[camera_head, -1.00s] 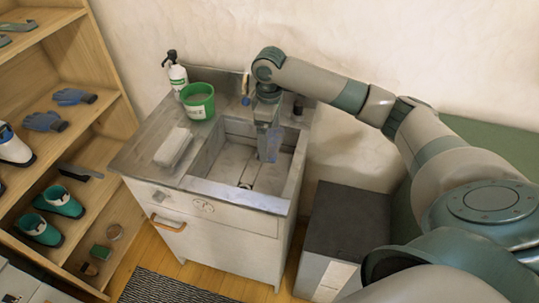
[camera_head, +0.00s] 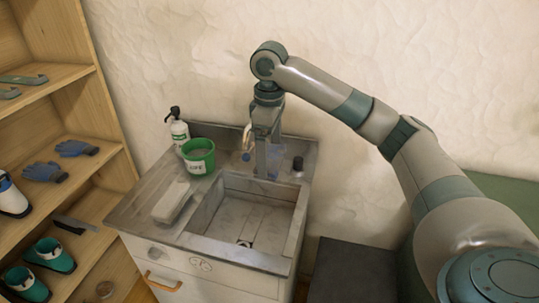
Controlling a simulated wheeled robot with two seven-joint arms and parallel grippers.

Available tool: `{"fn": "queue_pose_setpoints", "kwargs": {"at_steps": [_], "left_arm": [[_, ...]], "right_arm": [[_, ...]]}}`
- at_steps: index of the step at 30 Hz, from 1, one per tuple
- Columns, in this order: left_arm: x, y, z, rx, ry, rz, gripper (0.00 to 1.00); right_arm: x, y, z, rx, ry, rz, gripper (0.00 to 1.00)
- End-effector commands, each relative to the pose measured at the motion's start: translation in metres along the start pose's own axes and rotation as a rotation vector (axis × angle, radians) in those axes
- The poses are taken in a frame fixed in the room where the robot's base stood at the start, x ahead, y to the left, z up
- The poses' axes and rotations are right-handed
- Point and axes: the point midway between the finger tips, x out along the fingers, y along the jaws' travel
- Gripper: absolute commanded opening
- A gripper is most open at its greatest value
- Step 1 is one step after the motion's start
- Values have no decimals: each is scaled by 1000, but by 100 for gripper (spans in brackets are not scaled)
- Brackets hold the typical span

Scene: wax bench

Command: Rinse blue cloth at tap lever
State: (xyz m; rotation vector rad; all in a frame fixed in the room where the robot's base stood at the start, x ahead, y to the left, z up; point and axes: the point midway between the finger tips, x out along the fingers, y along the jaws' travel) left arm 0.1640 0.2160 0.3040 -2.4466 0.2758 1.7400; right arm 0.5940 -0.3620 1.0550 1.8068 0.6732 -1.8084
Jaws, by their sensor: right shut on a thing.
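My right gripper (camera_head: 267,172) points down at the back of the sink (camera_head: 250,212). It is shut on the blue cloth (camera_head: 275,164), which shows only as a small bluish patch beside the fingers. The gripper hides much of it. The tap (camera_head: 247,138) is a pale curved piece with a blue end, just left of the gripper and partly covered by it. I cannot tell whether gripper or cloth touches the tap, or whether water runs. My left gripper is not in view.
A green bucket (camera_head: 198,155) and a white spray bottle (camera_head: 179,133) stand at the back left of the counter. A whitish block (camera_head: 172,201) lies left of the sink. A dark knob (camera_head: 297,164) is at the back right. A wooden shelf (camera_head: 100,149) stands at left.

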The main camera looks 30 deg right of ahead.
Motion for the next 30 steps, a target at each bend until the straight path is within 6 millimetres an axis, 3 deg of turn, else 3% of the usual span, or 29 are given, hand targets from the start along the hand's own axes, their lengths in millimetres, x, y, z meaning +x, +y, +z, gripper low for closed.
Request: {"fn": "queue_pose_setpoints", "kwargs": {"at_steps": [17,23,30], "left_arm": [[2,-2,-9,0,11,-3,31],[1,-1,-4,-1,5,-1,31],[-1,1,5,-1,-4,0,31]], "right_arm": [[3,-6,-2,20,0,4,71],[14,-32,-9,110,-3,15,71],[39,-92,-17,310,-1,27,71]]}}
